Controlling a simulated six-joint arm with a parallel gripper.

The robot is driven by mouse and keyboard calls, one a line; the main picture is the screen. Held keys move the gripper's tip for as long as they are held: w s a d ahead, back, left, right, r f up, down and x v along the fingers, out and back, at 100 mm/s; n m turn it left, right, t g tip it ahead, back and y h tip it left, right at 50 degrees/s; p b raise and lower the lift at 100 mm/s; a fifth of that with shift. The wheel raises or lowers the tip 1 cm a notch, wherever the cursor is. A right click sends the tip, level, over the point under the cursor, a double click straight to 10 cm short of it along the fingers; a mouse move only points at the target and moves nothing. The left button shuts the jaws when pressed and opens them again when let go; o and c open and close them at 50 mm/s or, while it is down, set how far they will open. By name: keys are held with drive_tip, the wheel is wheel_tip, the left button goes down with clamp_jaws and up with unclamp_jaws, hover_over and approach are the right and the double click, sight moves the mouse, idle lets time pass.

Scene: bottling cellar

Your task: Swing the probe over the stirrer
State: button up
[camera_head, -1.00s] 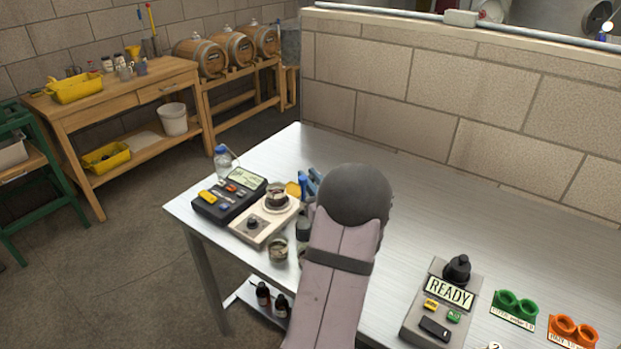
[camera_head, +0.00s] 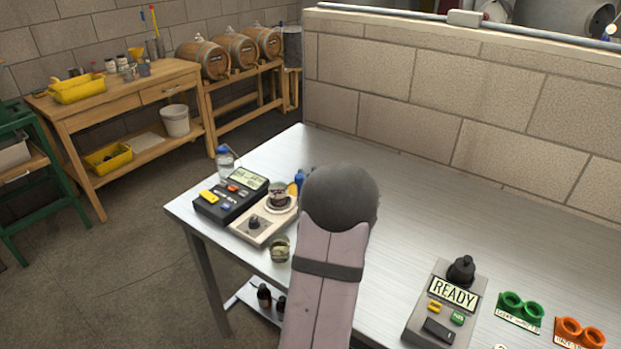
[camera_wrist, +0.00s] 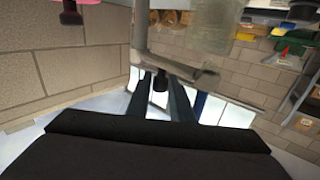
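The stirrer (camera_head: 262,229) is a cream box with a dark knob and a round plate near the left end of the steel table in the head view. A small beaker (camera_head: 279,194) with dark contents stands on its plate. My arm hides my gripper and much of the area right of the stirrer there. In the wrist view, the fingers of my gripper (camera_wrist: 162,88) are apart, with a small black cylinder (camera_wrist: 160,81) between their tips. I cannot tell whether they press on it. A grey bent bar (camera_wrist: 178,66) runs just beyond the tips; it may be the probe's arm.
A dark meter (camera_head: 231,197) with a display stands left of the stirrer, with a wash bottle (camera_head: 225,158) behind. A small jar (camera_head: 280,249) stands in front. A READY box (camera_head: 440,312) and green (camera_head: 519,311) and orange (camera_head: 579,334) holders stand at right. The table's middle back is clear.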

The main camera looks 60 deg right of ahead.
idle(0.3)
drive_tip(key=b+v, duration=0.1)
drive_tip(key=v, duration=0.6)
drive_tip(key=shift+s, duration=0.15)
drive_tip(key=shift+a, duration=0.1)
